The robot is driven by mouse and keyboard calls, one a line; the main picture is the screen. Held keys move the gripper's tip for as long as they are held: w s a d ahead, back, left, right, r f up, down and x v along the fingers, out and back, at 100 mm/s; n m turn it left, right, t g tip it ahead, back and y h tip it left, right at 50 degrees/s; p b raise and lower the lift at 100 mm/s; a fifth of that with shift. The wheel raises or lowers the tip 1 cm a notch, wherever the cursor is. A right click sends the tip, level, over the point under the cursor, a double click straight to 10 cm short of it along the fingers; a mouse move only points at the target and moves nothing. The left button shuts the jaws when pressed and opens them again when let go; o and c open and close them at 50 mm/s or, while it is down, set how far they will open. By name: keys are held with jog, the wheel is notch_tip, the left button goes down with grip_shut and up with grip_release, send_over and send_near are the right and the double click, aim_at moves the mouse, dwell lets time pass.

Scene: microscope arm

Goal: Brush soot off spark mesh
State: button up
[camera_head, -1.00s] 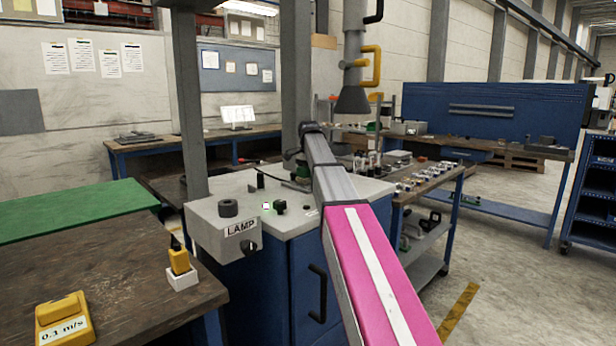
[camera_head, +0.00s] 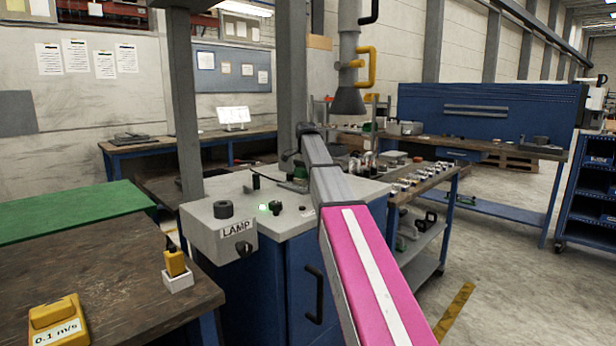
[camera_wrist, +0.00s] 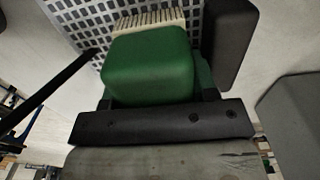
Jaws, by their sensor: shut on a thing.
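A green brush (camera_wrist: 150,65) with cream bristles (camera_wrist: 150,20) fills the middle of the wrist view. My gripper (camera_wrist: 155,95) is shut on its green body. The bristles point at a pale perforated mesh (camera_wrist: 78,18) with dark holes, at the top of the wrist view. The bristle tips overlap the mesh in the picture; I cannot tell how firmly they touch. I cannot make out soot on the visible part. In the head view my arm reaches over the grey-topped cabinet (camera_head: 325,215), and it largely hides the work spot.
A grey box labelled LAMP (camera_head: 217,236) with a dark knob stands at the cabinet's left front. A green light (camera_head: 263,208) glows on the top. A yellow 0.1 m/s meter (camera_head: 57,323) lies on the wooden bench at left. An extraction hood (camera_head: 348,100) hangs above.

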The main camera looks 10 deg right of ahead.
aim_at(300, 177)
jog(key=shift+s+a+f, duration=0.1)
jog(key=shift+s+a, duration=0.3)
jog(key=shift+a, duration=0.15)
jog(key=shift+s+a, duration=0.75)
jog(key=shift+a, duration=0.25)
jog(key=shift+w, duration=0.1)
jog(key=shift+w+d, duration=0.65)
jog(key=shift+d, duration=0.35)
jog(key=shift+w+d, duration=0.75)
jog(key=shift+d, duration=0.35)
jog(key=shift+s+a, duration=0.1)
jog(key=shift+a, duration=0.05)
